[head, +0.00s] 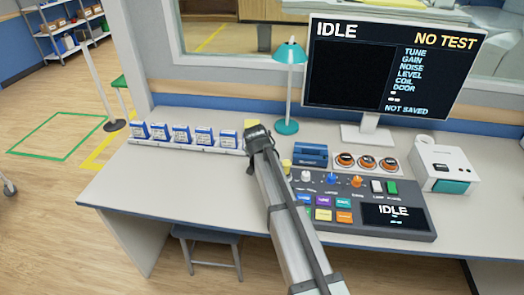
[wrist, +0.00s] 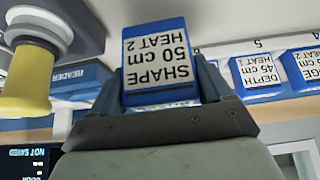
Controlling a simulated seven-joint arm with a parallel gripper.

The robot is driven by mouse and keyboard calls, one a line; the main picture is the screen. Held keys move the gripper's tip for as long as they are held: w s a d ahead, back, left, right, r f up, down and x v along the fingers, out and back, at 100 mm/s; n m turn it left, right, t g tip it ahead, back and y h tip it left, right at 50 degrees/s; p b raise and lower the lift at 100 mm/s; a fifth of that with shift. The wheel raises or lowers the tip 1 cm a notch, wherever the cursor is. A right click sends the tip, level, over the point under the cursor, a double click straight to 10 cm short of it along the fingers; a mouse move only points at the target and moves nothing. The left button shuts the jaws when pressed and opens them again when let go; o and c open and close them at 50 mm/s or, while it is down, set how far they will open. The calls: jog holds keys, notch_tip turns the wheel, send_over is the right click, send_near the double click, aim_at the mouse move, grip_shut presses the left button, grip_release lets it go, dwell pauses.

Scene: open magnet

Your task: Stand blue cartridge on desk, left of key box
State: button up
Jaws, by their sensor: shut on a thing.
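My gripper (head: 257,137) is at the right end of the cartridge row in the head view. In the wrist view my gripper (wrist: 160,92) is shut on a blue cartridge (wrist: 157,42), with a finger on each side. The label reads "SHAPE 50 cm HEAT 2" and appears upside down. In the head view the arm hides this cartridge, and its height above the desk (head: 170,185) cannot be told. A white box (head: 442,165) with a teal front panel stands at the desk's right; no readable label confirms it as the key box.
Several blue-and-white cartridges (head: 181,134) stand in a numbered rack left of my gripper. A blue reader (head: 310,155), a control console (head: 365,205), orange-topped round pieces (head: 367,162), a teal lamp (head: 289,85) and a monitor (head: 390,70) crowd the right. The desk's left front is clear.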

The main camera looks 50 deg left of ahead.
jog(key=shift+f, duration=0.6)
jog(key=shift+f, duration=0.6)
jog(key=o, duration=1)
jog(key=v, duration=1.4)
